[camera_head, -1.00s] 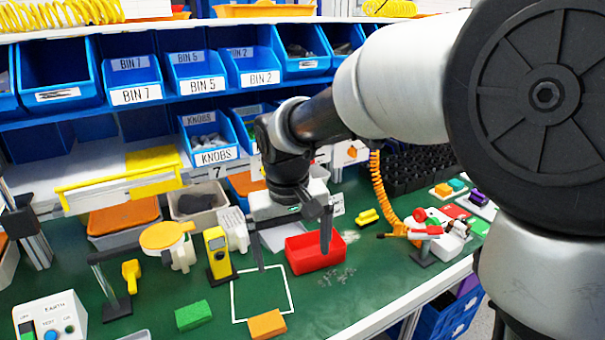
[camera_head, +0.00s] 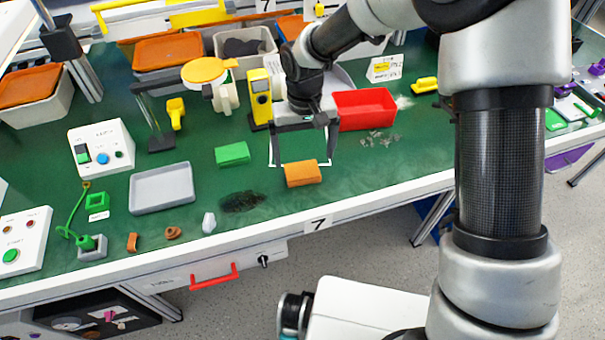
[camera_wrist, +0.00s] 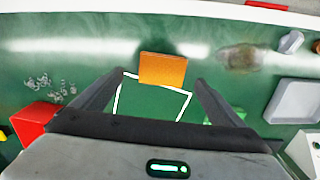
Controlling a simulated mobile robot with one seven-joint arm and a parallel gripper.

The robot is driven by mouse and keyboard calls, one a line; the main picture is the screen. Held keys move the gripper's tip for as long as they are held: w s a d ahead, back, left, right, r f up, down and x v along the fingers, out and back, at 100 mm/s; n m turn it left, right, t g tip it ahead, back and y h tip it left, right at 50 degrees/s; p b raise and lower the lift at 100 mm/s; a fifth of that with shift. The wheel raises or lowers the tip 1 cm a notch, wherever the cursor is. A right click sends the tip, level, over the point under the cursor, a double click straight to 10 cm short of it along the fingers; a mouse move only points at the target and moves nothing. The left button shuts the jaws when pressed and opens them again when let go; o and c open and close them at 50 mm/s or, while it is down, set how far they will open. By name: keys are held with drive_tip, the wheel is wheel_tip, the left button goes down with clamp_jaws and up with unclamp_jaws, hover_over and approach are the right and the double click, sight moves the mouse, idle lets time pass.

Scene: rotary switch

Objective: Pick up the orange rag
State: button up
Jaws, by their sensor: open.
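The orange rag (camera_head: 302,173) is a small, flat-sided block on the green bench top, at the front edge of a white outlined square (camera_head: 272,150). In the wrist view the rag (camera_wrist: 162,69) lies beyond the fingertips, between the lines of the two fingers. My gripper (camera_head: 304,150) is open and empty, pointing down above the outlined square, on the far side of the rag. In the wrist view its fingers (camera_wrist: 160,80) are spread wider than the rag. The fingers' exact height above the bench is hard to tell.
A green block (camera_head: 232,153) lies left of the rag. A red bin (camera_head: 365,110) stands right of my gripper, with small scraps before it. A grey tray (camera_head: 162,188) and a dark stain (camera_head: 242,201) are at left front. The bench's white front edge (camera_head: 345,215) is close.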

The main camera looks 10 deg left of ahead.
sight(302, 171)
drive_tip(key=f, duration=0.2)
drive_tip(key=f+b, duration=0.1)
drive_tip(key=f, duration=0.2)
drive_tip(key=shift+s+a+f, duration=0.1)
drive_tip(key=shift+a+f, duration=0.1)
drive_tip(key=shift+f, duration=0.15)
drive_tip(key=c, duration=1.1)
drive_tip(key=shift+c, duration=0.2)
drive_tip(key=shift+r, duration=0.1)
wheel_tip(302, 171, up, 10)
drive_tip(key=p, duration=0.1)
drive_tip(key=shift+p, duration=0.35)
